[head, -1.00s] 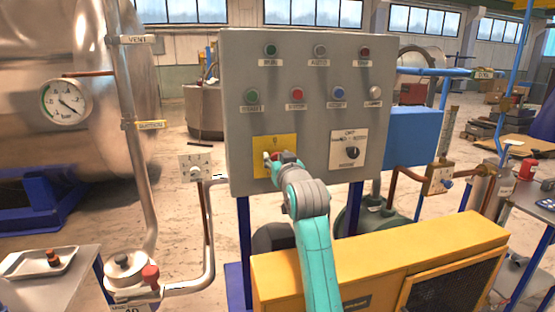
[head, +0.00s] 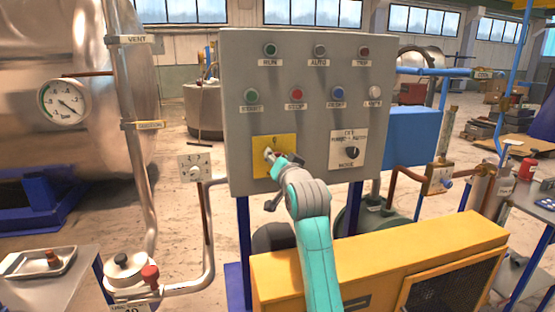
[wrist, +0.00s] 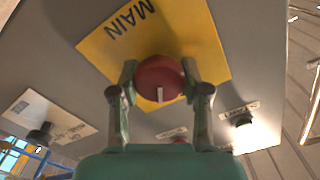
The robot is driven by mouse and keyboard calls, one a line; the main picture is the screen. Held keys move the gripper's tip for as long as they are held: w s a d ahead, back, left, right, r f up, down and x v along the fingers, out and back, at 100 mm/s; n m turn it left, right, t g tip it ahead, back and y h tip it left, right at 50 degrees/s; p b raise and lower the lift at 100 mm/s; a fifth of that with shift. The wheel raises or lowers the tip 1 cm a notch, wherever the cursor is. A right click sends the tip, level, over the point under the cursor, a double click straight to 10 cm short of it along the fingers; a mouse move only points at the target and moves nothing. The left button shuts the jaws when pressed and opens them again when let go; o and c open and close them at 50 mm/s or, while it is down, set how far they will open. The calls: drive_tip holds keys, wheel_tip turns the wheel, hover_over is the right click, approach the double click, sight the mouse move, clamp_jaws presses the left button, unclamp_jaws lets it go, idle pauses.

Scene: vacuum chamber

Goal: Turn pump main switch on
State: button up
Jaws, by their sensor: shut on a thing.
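The main switch is a round red knob (wrist: 160,75) with a white mark, on a yellow plate (wrist: 205,45) reading MAIN in the wrist view. In the head view the yellow plate (head: 289,145) is at the lower left of the grey panel, with a 0 above the knob. My gripper (wrist: 158,84) is shut on the knob, one finger on each side of it. In the head view my gripper (head: 271,156) covers most of the knob. The white mark points toward my gripper's palm in the wrist view.
The grey control panel (head: 235,75) also carries several buttons, lamps and a black mode selector (head: 352,152) right of the yellow plate. A yellow housing (head: 390,262) stands below the panel. A pipe with a valve plate (head: 195,167) is to the left.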

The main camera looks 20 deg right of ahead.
drive_tip(key=m, duration=0.6)
drive_tip(key=shift+d+f+m, duration=0.1)
drive_tip(key=shift+m, duration=0.2)
drive_tip(key=m, duration=0.5)
drive_tip(key=shift+f, duration=0.15)
drive_tip(key=shift+m, duration=0.4)
drive_tip(key=o, duration=1.1)
drive_tip(key=s, duration=1.2)
